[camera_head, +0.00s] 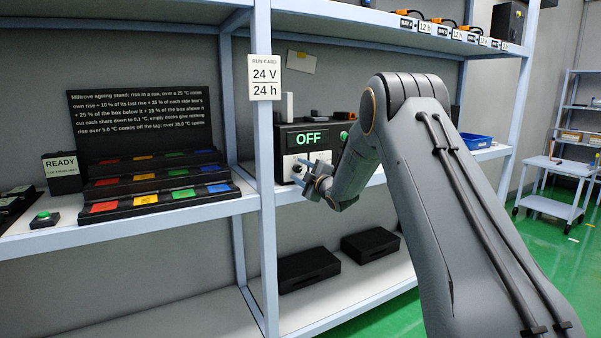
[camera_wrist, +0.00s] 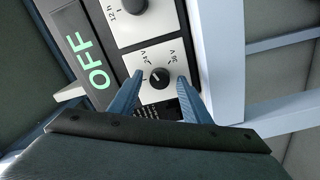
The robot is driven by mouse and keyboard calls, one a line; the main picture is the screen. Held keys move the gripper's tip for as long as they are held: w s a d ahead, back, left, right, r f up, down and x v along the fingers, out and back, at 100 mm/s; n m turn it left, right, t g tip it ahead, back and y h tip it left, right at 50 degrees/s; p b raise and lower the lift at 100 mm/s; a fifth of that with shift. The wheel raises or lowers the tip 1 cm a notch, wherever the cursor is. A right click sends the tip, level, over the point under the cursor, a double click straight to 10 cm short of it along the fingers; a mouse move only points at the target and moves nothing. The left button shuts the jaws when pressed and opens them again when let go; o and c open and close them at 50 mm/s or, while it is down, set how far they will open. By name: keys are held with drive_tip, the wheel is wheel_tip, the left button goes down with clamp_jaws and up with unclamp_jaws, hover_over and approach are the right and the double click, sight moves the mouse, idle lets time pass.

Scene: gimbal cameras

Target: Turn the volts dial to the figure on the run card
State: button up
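The run card (camera_head: 265,77) hangs on the shelf post in the head view and reads 24 V and 24 h. Behind it stands a black power box (camera_head: 289,138) whose display reads OFF; the display also shows in the wrist view (camera_wrist: 92,62). The volts dial (camera_wrist: 159,77) is a small black knob on a white plate, with volt labels around it. A small light mark shows on the knob, but its exact setting is hard to read. My gripper (camera_wrist: 160,78) is open, its blue fingers on either side of the dial with gaps. It also shows at the box front (camera_head: 313,174).
A second dial (camera_wrist: 133,6) marked 12 h sits above the volts dial. A green button (camera_head: 344,136) is on the box's right side. Coloured-block trays (camera_head: 150,188) stand in the left bay.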

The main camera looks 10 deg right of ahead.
drive_tip(key=shift+s, duration=0.1)
drive_tip(key=v, duration=0.7)
drive_tip(key=shift+s+d+b, duration=0.15)
drive_tip(key=shift+s+b, duration=0.15)
drive_tip(key=shift+b, duration=0.05)
drive_tip(key=s+f+m+g+h+p, duration=0.1)
drive_tip(key=s+m+g, duration=0.4)
drive_tip(key=s, duration=1.3)
drive_tip(key=s+a+f+m+g+h+p, duration=0.1)
drive_tip(key=s+f+m+g, duration=0.4)
drive_tip(key=s, duration=1.3)
drive_tip(key=s+a+f+m+g+h+p, duration=0.1)
drive_tip(key=s+f+m+g+h+p, duration=0.2)
drive_tip(key=s, duration=1.5)
drive_tip(key=f+m+g+p, duration=0.1)
drive_tip(key=m+g, duration=0.2)
drive_tip(key=g, duration=0.1)
drive_tip(key=shift+s+m+g, duration=0.3)
drive_tip(key=shift+w+a, duration=0.1)
